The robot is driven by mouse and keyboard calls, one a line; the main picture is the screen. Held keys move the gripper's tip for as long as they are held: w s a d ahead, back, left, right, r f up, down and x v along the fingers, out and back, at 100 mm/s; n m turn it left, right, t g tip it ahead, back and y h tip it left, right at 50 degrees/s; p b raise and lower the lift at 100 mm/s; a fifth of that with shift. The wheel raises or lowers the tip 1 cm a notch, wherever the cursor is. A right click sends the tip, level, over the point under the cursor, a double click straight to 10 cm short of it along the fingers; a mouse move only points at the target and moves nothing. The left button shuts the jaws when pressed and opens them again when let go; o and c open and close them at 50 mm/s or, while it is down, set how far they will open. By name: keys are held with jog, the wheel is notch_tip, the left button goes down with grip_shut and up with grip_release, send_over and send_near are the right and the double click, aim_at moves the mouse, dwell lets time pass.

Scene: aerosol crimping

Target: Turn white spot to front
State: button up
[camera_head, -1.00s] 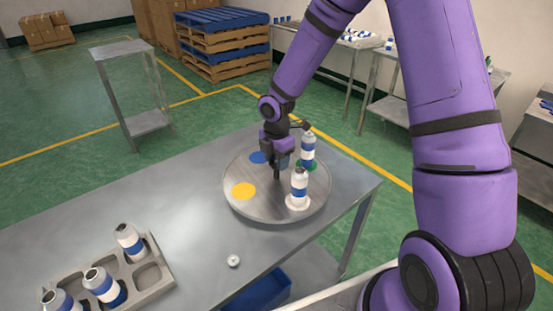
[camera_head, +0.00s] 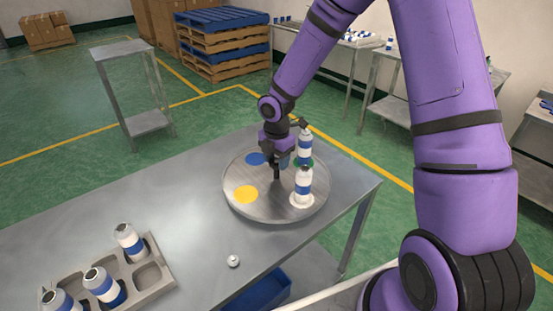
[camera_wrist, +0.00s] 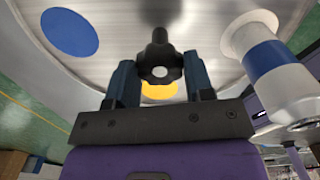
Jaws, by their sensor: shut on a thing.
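A round metal turntable (camera_head: 270,205) stands on the table with coloured spots. The yellow spot (camera_head: 246,194) is bare at its front left, and the blue spot (camera_head: 256,159) is at its back left, partly behind my gripper. A white and blue can stands on the white spot (camera_head: 298,204) at the front right. Another can stands on the green spot (camera_head: 313,164) at the back right. My gripper (camera_head: 277,170) points down at the centre. In the wrist view it is shut on the black knob (camera_wrist: 158,68), with a finger on either side.
A grey tray (camera_head: 150,292) with several cans stands at the table's front left. A small white part (camera_head: 233,261) lies in front of the turntable. The table left of the turntable is clear. A blue bin (camera_head: 262,292) is below the table edge.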

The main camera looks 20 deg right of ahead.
aim_at(277, 161)
jog(key=o, duration=1.3)
notch_tip(277, 161, up, 11)
jog(key=s+d+r+m+t+h, duration=0.1)
jog(key=s+d+r+m, duration=0.1)
jog(key=s+r+m, duration=0.5)
jog(key=s+d+r+m+t+h, duration=0.1)
jog(key=s+d+r+m, duration=0.2)
jog(key=s+r+m, duration=0.45)
jog(key=s+d+r+m+t+y, duration=0.1)
jog(key=s+r+m, duration=0.2)
jog(key=s, duration=0.4)
jog(key=s+d+r+m+t+y, duration=0.1)
jog(key=s+r+m+t, duration=0.1)
jog(key=s+r+m, duration=0.2)
jog(key=s+m, duration=0.2)
jog(key=s, duration=0.1)
jog(key=shift+s+r, duration=0.25)
